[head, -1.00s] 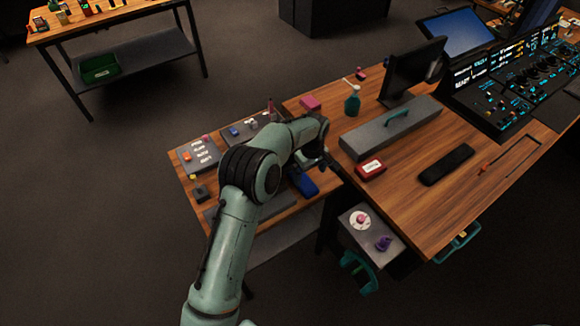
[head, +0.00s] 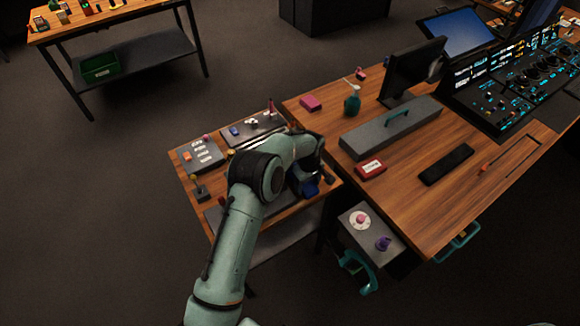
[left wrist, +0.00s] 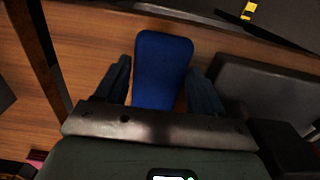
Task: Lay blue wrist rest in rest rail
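The blue wrist rest (head: 311,188) lies at the right end of the low wooden side table, mostly hidden by my left gripper in the head view. In the left wrist view the blue wrist rest (left wrist: 162,68) lies lengthwise between the two fingers of my left gripper (left wrist: 162,85). The fingers are apart, one on each side, with a narrow gap visible beside the rest. My right gripper is not in view.
Grey switch panels (head: 205,155) stand at the side table's back. The higher wooden desk (head: 400,205) adjoins on the right, holding a red box (head: 370,168), a black pad (head: 446,164) and a long grey case (head: 375,133). A small grey trackball panel (head: 358,238) sits below its edge.

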